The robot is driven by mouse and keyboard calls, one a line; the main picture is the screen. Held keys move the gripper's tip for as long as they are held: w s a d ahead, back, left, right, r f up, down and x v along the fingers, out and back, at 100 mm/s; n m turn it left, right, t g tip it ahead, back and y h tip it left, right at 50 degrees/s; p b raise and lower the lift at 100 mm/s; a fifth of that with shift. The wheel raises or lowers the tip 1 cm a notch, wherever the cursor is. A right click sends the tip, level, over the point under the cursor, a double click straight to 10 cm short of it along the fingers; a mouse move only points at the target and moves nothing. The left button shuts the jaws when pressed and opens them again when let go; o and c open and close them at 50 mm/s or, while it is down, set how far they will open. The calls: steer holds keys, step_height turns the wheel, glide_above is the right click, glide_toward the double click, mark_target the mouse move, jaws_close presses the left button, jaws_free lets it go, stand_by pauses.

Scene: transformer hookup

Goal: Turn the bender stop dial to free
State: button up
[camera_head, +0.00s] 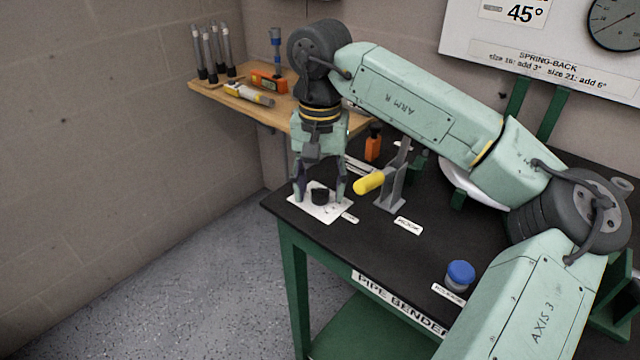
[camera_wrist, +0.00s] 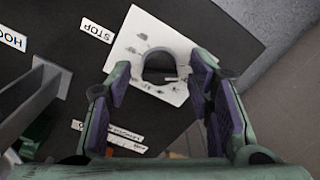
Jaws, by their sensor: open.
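The stop dial (camera_head: 320,194) is a black knob on a white plate (camera_head: 333,212) at the left front corner of the pipe bender's black table. My gripper (camera_head: 321,196) points down over the dial, with one finger on each side of it. In the wrist view the dial (camera_wrist: 159,66) shows between the open fingers (camera_wrist: 158,95), with gaps on both sides. The white plate (camera_wrist: 135,45) carries small dark marks, too small to read. A STOP label (camera_wrist: 97,31) lies beside the plate. Which mark the dial points to cannot be told.
A hook lever with a yellow handle (camera_head: 369,183) stands just right of my gripper. An orange item (camera_head: 373,143) stands behind. A wooden shelf (camera_head: 213,89) with tubes is at the back left.

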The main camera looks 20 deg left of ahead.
mark_target(320, 189)
step_height(320, 189, up, 12)
stand_by(0.5)
stand_by(0.3)
